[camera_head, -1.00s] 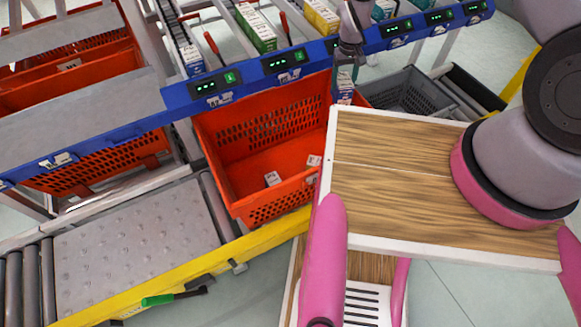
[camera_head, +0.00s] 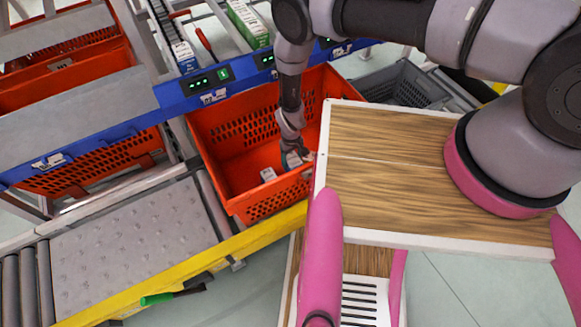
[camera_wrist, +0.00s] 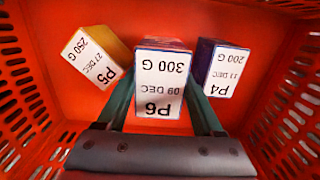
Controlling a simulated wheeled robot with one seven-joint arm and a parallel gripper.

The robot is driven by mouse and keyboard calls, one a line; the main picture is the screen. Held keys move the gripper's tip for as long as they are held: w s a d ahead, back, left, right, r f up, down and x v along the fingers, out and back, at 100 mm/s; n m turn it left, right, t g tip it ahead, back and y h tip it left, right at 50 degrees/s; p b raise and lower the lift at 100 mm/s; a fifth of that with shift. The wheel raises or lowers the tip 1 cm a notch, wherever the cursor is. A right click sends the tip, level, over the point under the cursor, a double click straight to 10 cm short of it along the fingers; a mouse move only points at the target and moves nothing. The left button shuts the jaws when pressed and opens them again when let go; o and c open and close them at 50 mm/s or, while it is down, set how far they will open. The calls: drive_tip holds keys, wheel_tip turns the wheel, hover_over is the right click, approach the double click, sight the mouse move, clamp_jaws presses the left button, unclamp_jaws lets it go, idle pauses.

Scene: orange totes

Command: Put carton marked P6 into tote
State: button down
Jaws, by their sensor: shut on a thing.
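The carton marked P6 (camera_wrist: 160,80) is between the two fingers of my gripper (camera_wrist: 163,100), with its white label facing the wrist camera. My gripper is shut on it. In the head view my gripper (camera_head: 291,148) reaches down inside the orange-red tote (camera_head: 222,183), near its right side. The tote's perforated walls (camera_wrist: 290,115) surround the cartons in the wrist view. I cannot tell whether P6 touches the tote's floor.
In the tote, a carton marked P5 (camera_wrist: 97,57) lies to the left of P6 and one marked P4 (camera_wrist: 222,68) to the right. A blue shelf rail (camera_head: 190,92) runs behind the tote. A yellow conveyor edge (camera_head: 175,268) is in front, and my wooden tray (camera_head: 385,190) is right.

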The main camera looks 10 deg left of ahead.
drive_tip(key=shift+f, duration=2.65)
drive_tip(key=shift+f, duration=0.3)
drive_tip(key=shift+c, duration=1.5)
unclamp_jaws()
drive_tip(key=r, duration=1.2)
drive_tip(key=shift+w+a+r, duration=0.15)
drive_tip(key=shift+w+r, duration=0.05)
drive_tip(key=shift+r, duration=0.1)
